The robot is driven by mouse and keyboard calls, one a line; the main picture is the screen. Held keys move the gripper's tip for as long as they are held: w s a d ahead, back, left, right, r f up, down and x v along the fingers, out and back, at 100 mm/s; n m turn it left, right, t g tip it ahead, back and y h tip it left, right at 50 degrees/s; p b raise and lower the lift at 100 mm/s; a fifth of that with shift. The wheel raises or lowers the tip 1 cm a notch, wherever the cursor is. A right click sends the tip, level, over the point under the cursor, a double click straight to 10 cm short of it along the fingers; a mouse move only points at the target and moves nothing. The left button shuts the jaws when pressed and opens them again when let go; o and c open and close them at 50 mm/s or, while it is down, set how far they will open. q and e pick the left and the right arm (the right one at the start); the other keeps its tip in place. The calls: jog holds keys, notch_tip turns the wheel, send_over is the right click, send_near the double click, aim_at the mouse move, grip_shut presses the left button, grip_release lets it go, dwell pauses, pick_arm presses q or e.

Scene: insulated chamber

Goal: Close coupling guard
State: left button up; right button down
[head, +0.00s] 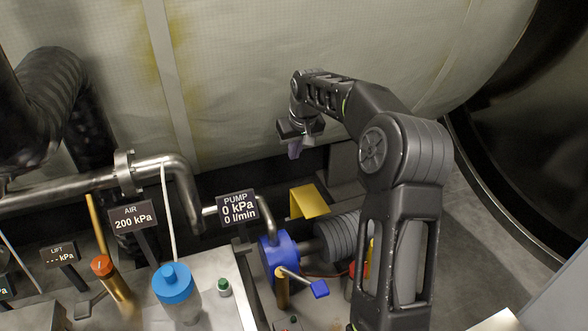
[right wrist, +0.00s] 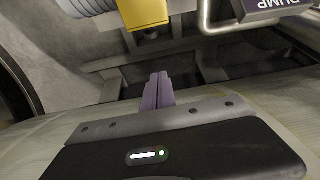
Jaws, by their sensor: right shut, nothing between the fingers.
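The coupling guard is a yellow bent plate (head: 309,202) behind the pump shaft in the head view; it stands raised, and the shaft (head: 311,248) in front of it shows uncovered. In the right wrist view the yellow guard (right wrist: 143,14) is at the top edge, partly cut off. My right gripper (head: 294,151) is above and behind the guard, apart from it. Its purple fingers (right wrist: 158,88) are together with nothing between them. My left gripper is not in view.
The blue pump (head: 279,257) and ribbed grey motor (head: 337,238) flank the shaft. A blue-handled valve lever (head: 318,289) is in front. The PUMP sign (head: 238,207) and a steel pipe (head: 184,180) stand left of the guard. A quilted wall (head: 240,70) is behind my right gripper.

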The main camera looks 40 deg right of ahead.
notch_tip(320, 180, down, 9)
jog(key=p, duration=0.3)
jog(key=shift+s+f+p, duration=0.15)
jog(key=shift+s+p, duration=0.15)
jog(key=shift+p, duration=0.1)
dwell(0.3)
